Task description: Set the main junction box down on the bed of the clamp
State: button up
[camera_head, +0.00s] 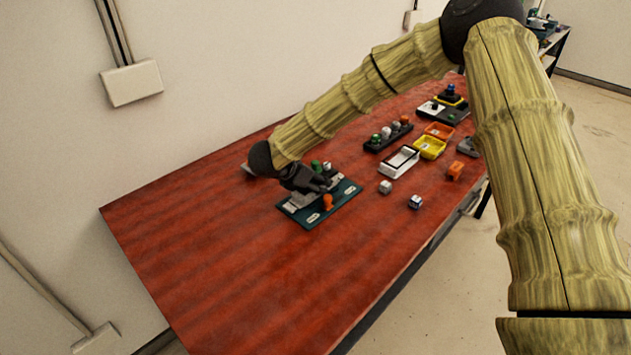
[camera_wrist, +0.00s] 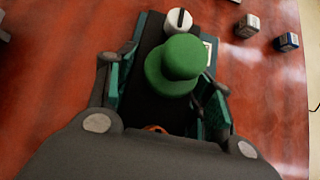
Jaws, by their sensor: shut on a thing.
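The main junction box is a dark long box (camera_wrist: 146,65) with a green mushroom button (camera_wrist: 178,66) and a white slotted knob (camera_wrist: 178,20) on top. My gripper (camera_wrist: 163,95) is shut on it, with one finger on each side. In the head view, the green button (camera_head: 316,165) and white knob (camera_head: 327,166) show beside my gripper (camera_head: 318,184), which hides most of the box. The clamp (camera_head: 345,193) is a dark teal plate with pale labels and an orange part (camera_head: 327,202), directly under my gripper. I cannot tell whether the box touches its bed.
A grey cube (camera_head: 385,187) and a blue-white cube (camera_head: 415,202) lie right of the clamp. A button box (camera_head: 388,138), white tray (camera_head: 399,161), yellow bin (camera_head: 430,148) and orange block (camera_head: 455,170) stand farther back. The red-brown table (camera_head: 215,250) is clear at the front left.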

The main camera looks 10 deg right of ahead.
aim_at(312, 165)
jog(key=shift+f+b, duration=0.15)
jog(key=shift+b, duration=0.2)
dwell(0.5)
jog(key=o, duration=1.2)
jog(key=shift+f, duration=0.1)
jog(key=shift+o, duration=0.2)
jog(key=shift+s, duration=0.1)
jog(key=shift+r, duration=0.3)
jog(key=shift+c, duration=0.2)
jog(key=shift+o, duration=0.8)
jog(key=shift+d+r+p, duration=0.1)
jog(key=shift+r+p, duration=0.25)
jog(key=shift+r, duration=0.2)
jog(key=shift+r+p, duration=0.75)
jog(key=shift+r, duration=1.3)
